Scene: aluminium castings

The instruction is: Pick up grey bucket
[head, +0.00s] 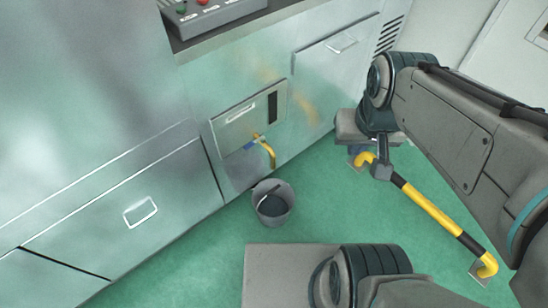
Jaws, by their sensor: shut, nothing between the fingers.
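The grey bucket (284,213) stands upright on the green floor against the foot of the metal cabinet, below a bent yellow pipe. Its open top faces up, its inside looks dark, and a thin light bar, perhaps its handle, lies across the opening. My gripper (382,169) hangs from my arm to the right of the bucket, well apart from it. It looks small and dark, shut and empty, in front of the yellow and black rail. Its fingertips are hard to make out.
The metal cabinet (165,185) runs along the left and back, with the yellow pipe (269,155) jutting out above the bucket. The yellow and black rail (430,208) stands low on the right. Green floor (330,205) lies clear between bucket and rail. A control box (210,12) sits on top.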

